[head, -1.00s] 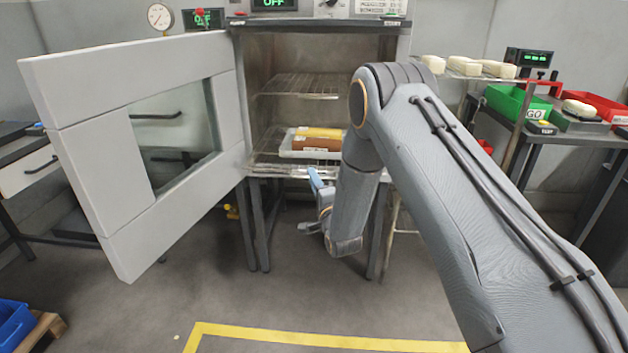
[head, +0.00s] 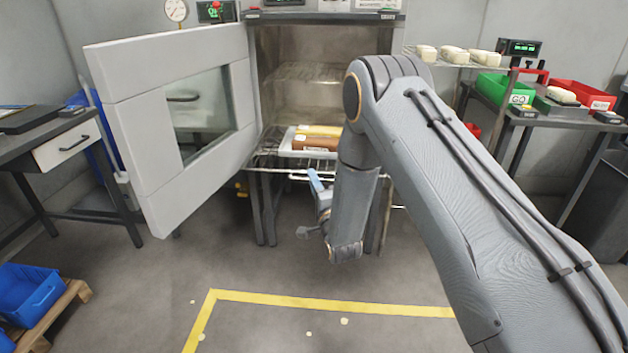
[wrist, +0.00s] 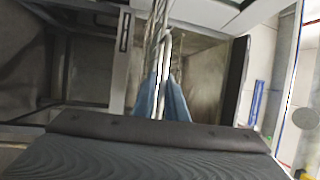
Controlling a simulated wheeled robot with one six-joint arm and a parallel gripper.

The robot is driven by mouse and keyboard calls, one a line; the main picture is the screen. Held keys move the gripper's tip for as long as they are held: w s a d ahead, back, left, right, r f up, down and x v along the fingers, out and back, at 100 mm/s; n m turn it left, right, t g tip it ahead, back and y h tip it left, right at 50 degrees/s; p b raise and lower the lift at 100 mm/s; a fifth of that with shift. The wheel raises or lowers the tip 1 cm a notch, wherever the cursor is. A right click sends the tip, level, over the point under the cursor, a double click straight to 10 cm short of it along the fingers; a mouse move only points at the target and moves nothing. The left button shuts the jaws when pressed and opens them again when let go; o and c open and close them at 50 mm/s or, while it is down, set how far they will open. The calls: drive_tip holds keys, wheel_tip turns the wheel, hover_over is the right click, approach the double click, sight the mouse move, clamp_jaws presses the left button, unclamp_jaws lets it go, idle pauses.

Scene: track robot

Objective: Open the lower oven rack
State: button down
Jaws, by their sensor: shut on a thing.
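The oven (head: 330,45) stands open, its grey door (head: 160,160) with a glass window swung out to the left. The lower rack (head: 266,164) is a wire shelf and sticks out of the oven's front. A white tray (head: 284,150) with a yellow and a brown block (head: 318,142) lies on it. My gripper (head: 314,178) is at the rack's front bar, partly hidden by my arm. In the wrist view its blue fingers (wrist: 162,88) are shut on the pale bar (wrist: 165,50).
The upper rack (head: 300,72) is inside the oven. A side table (head: 560,115) with green and red bins stands at the right, a drawer desk (head: 62,150) at the left. A blue crate (head: 30,295) sits on a pallet. The floor before the oven is clear, with yellow tape (head: 330,303).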

drive_tip(key=shift+w+r, duration=0.15)
drive_tip(key=shift+r, duration=0.35)
drive_tip(key=c, duration=1.9)
unclamp_jaws()
drive_tip(key=shift+f, duration=0.15)
drive_tip(key=shift+f, duration=0.1)
drive_tip(key=v, duration=0.8)
